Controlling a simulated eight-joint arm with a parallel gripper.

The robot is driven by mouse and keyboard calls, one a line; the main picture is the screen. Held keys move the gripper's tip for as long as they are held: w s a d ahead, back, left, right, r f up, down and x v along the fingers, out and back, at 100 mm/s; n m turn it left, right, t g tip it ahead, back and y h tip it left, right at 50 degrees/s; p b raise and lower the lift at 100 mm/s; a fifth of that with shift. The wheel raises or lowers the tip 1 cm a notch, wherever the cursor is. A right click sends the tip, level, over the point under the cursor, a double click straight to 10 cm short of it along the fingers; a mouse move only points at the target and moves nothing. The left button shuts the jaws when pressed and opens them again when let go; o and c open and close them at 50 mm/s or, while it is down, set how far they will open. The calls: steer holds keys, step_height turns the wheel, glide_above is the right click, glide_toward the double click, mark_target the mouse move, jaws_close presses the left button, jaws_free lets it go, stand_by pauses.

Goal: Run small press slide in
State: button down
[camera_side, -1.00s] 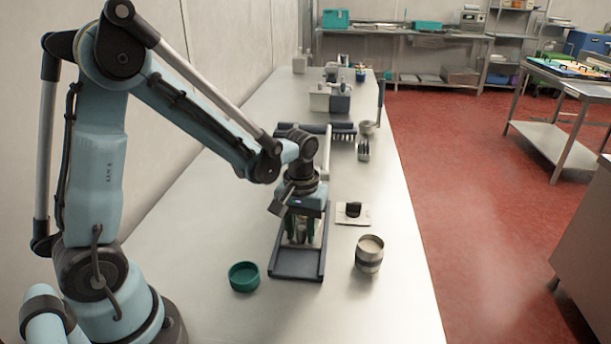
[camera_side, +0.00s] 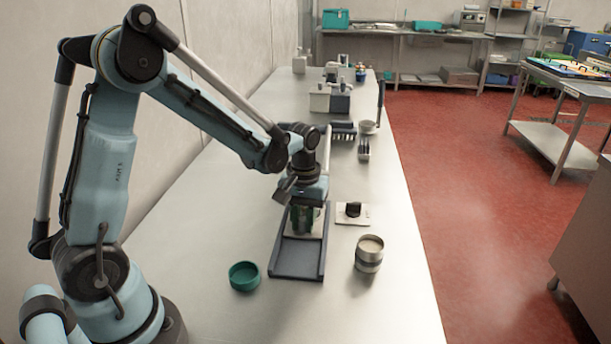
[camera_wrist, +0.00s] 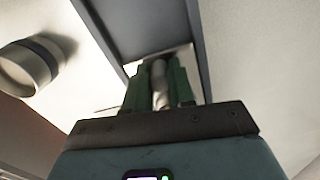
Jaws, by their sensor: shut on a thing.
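The small press is a dark blue frame (camera_side: 298,260) with two long rails lying on the metal bench. My gripper (camera_side: 306,222) points down over the far part of this frame. In the wrist view my gripper's green fingers (camera_wrist: 160,92) are shut on a pale cylindrical part (camera_wrist: 159,80), which looks like the slide's handle. The dark rails (camera_wrist: 140,28) run along both sides of it in that view. The slide itself is mostly hidden by my gripper and wrist in the side view.
A metal cup with pale contents (camera_side: 369,254) stands right of the press. A green round dish (camera_side: 244,276) lies to its left. A small plate with a black knob (camera_side: 352,213) is at the right. Other equipment (camera_side: 330,97) stands farther back.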

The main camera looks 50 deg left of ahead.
steer(key=c, duration=0.9)
jaws_free()
steer(key=shift+w+a, duration=0.15)
steer(key=shift+c, duration=0.2)
steer(key=shift+r, duration=0.15)
step_height(320, 180, up, 12)
steer(key=s+d+m+t, duration=0.5)
steer(key=s+m+t, duration=0.2)
steer(key=s, duration=0.2)
steer(key=shift+d+f, duration=0.25)
steer(key=shift+f, duration=0.1)
